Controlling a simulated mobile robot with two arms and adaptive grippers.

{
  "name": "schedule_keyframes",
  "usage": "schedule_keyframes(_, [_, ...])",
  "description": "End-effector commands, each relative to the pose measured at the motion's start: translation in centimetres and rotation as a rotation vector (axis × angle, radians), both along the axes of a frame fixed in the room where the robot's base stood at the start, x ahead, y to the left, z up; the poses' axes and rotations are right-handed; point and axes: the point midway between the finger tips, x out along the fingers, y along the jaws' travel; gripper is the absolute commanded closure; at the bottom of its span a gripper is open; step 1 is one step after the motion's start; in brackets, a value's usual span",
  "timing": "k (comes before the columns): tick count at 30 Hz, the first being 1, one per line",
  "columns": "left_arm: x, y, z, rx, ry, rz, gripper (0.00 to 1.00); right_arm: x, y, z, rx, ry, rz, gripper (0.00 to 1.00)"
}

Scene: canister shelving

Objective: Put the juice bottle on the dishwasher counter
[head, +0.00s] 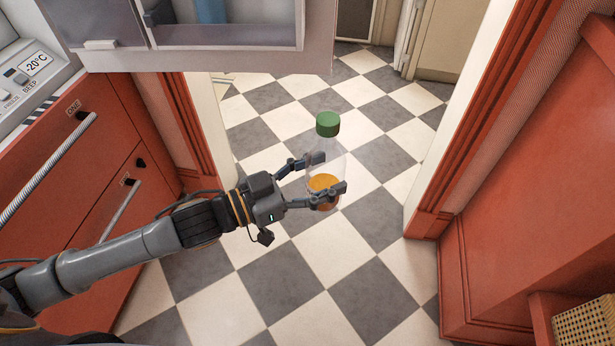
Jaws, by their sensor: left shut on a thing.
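The juice bottle (324,187) is clear, with a green cap and a little orange juice at the bottom. It is near the middle of the head view, nearly upright and held above the checkered floor. My left gripper (328,173) comes in from the left and is shut around the bottle's body, with one finger on the near side and one on the far side. My right gripper is out of view. I cannot tell any dishwasher counter in this view.
An open doorway with a red frame (424,222) lies ahead. A pale open door with a shelf (231,37) hangs across the top left. Red drawers with metal handles (75,160) stand at left, a red cabinet (530,150) at right. The checkered floor (375,211) between is clear.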

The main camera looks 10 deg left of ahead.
Motion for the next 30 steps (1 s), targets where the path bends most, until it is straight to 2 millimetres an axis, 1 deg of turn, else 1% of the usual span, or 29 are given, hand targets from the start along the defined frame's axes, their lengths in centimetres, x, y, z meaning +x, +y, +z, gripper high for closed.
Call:
schedule_keyframes(3, [0.6, -0.5, 0.4, 0.006, -0.005, -0.045, 0.77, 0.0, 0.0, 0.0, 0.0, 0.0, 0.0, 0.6])
schedule_keyframes(9, [0.9, -1.8, 0.7, 0.0, -0.005, -0.115, 0.77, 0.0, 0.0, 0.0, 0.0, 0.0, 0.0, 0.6])
schedule_keyframes(15, [1.2, -2.2, 0.8, 0.001, -0.002, -0.149, 0.77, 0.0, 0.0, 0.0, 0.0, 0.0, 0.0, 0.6])
schedule_keyframes(23, [1.2, -2.1, 0.8, 0.004, -0.005, -0.195, 0.77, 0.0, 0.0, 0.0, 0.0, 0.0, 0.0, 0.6])
schedule_keyframes(30, [1.1, -1.2, 0.9, 0.005, -0.008, -0.303, 0.77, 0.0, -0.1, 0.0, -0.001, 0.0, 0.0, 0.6])
